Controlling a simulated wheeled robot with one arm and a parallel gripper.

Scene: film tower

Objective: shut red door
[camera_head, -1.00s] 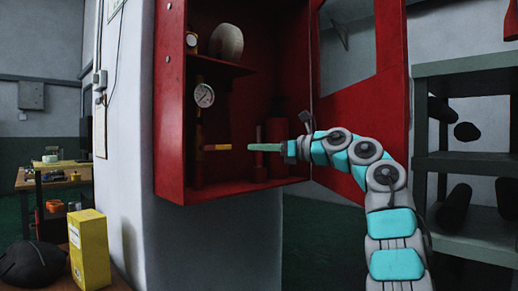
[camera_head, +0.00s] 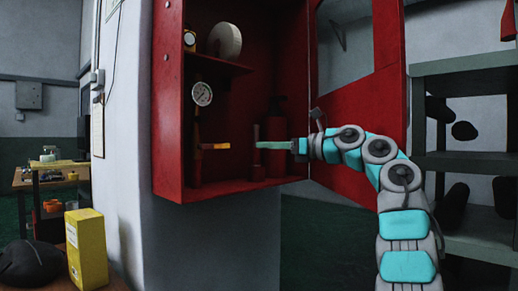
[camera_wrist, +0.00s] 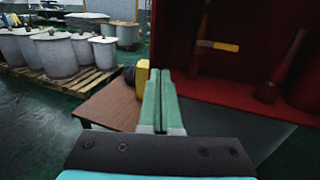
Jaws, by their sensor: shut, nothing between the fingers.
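The red door (camera_head: 362,108) stands wide open, to the right of the red cabinet (camera_head: 168,120). It has a window opening in its upper part, and my arm hides some of its lower part. My gripper (camera_head: 257,145) is shut and empty, its green fingers pointing left in front of the open cabinet in the head view. In the wrist view my gripper (camera_wrist: 160,75) shows its two fingers together, apart from anything, with the cabinet (camera_wrist: 240,100) to the right. The door is not visible in the wrist view.
Inside the cabinet are a pressure gauge (camera_head: 202,94), a yellow-handled tool (camera_head: 215,146), a red extinguisher (camera_head: 277,140) and a pale roll (camera_head: 225,40). A shelf rack (camera_head: 470,160) stands right of the door. A yellow box (camera_head: 87,250) sits on a brown table (camera_wrist: 105,108).

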